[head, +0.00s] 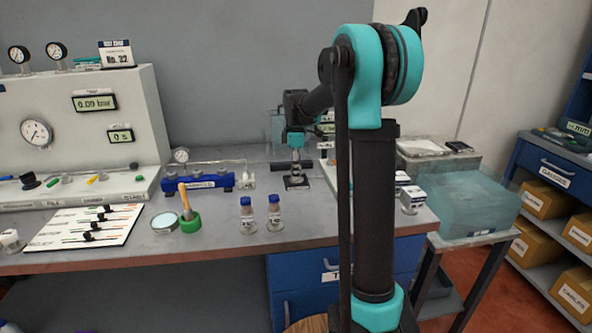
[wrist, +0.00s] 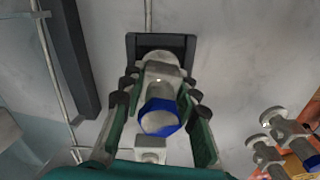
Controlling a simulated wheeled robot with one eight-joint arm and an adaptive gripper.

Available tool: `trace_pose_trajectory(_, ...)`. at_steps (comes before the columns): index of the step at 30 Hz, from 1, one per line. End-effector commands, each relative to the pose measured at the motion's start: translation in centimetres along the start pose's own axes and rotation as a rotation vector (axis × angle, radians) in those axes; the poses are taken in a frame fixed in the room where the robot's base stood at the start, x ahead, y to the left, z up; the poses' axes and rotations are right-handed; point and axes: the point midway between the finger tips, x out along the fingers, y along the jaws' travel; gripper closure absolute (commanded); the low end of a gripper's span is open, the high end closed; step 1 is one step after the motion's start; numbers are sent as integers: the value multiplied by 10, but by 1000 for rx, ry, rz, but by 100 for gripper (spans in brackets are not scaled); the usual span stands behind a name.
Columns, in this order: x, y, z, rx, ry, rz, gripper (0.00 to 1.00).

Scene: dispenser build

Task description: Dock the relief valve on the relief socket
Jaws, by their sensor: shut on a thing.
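My gripper (wrist: 160,80) is shut on a pale metal fitting with a blue collar (wrist: 160,117), taken to be the relief valve. It sits between the two green fingers with dark pads. In the head view my gripper (head: 296,145) points down over a small dark stand (head: 296,183) on the bench. The stand's dark square frame (wrist: 160,40) shows beyond the fingertips in the wrist view. I cannot tell whether the valve touches it. A blue manifold (head: 205,183) with grey fittings on top lies left of the gripper. The relief socket cannot be singled out.
A white gauge panel (head: 75,130) is at left. Metal fittings (wrist: 280,140) show at the wrist view's right. Bare bench lies right of the bottles.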

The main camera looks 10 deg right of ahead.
Motion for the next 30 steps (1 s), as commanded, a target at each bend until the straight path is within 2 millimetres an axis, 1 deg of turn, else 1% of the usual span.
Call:
trace_pose_trajectory(2, 1, 0, 0, 0, 0, 0, 100)
trace_pose_trajectory(3, 1, 0, 0, 0, 0, 0, 65)
trace_pose_trajectory(4, 1, 0, 0, 0, 0, 0, 62)
trace_pose_trajectory(14, 0, 0, 0, 0, 0, 0, 61)
trace_pose_trajectory(30, -38, 0, 0, 0, 0, 0, 61)
